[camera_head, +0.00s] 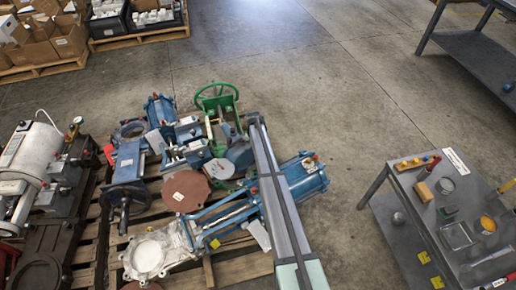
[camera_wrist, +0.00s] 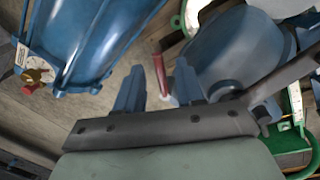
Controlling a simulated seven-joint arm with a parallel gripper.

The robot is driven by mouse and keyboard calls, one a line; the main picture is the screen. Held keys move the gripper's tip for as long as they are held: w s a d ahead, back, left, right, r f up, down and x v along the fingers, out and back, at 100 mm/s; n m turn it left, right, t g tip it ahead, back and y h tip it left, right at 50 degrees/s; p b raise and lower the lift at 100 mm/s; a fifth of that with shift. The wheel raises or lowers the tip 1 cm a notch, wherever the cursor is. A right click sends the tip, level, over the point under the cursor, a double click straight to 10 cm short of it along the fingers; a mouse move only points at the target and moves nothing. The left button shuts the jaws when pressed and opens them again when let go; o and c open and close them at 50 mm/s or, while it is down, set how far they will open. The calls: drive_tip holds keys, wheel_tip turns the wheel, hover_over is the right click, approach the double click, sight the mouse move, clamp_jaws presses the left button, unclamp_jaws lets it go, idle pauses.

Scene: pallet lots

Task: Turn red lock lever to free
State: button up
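The red lever (camera_wrist: 162,78) is a thin red bar in the wrist view, standing beside a rounded blue-grey valve body (camera_wrist: 238,55). My gripper (camera_wrist: 158,88) is open, with a blue-grey finger on each side of the lever in the picture. Gaps show between the lever and both fingers, and I see no contact. I cannot tell how deep the lever sits between them. The lever's lower end is close to my dark palm bar. In the head view my arm covers the gripper, and I cannot make out the lever.
A blue cylinder (camera_wrist: 90,40) with a brass, red-tipped fitting (camera_wrist: 34,80) lies left in the wrist view. Valves crowd the wooden pallet (camera_head: 235,268), including a green handwheel (camera_head: 216,88). A grey table (camera_head: 405,235) holding small items stands right; floor between is clear.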

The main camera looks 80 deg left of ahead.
drive_tip(key=shift+f, duration=0.1)
drive_tip(key=shift+c, duration=0.3)
clamp_jaws()
idle(0.4)
drive_tip(key=shift+w+a+n+y, duration=0.25)
drive_tip(key=shift+w+n+y, duration=0.5)
drive_tip(key=shift+n, duration=2.2)
drive_tip(key=shift+w+a+n+y, duration=0.35)
drive_tip(key=shift+w+n, duration=0.75)
drive_tip(key=shift+n, duration=1.9)
drive_tip(key=shift+w+a+n+y, duration=0.1)
drive_tip(key=shift+w+n+y, duration=0.7)
drive_tip(key=shift+n, duration=2.15)
drive_tip(key=shift+w, duration=0.1)
drive_tip(key=shift+o, duration=0.3)
unclamp_jaws()
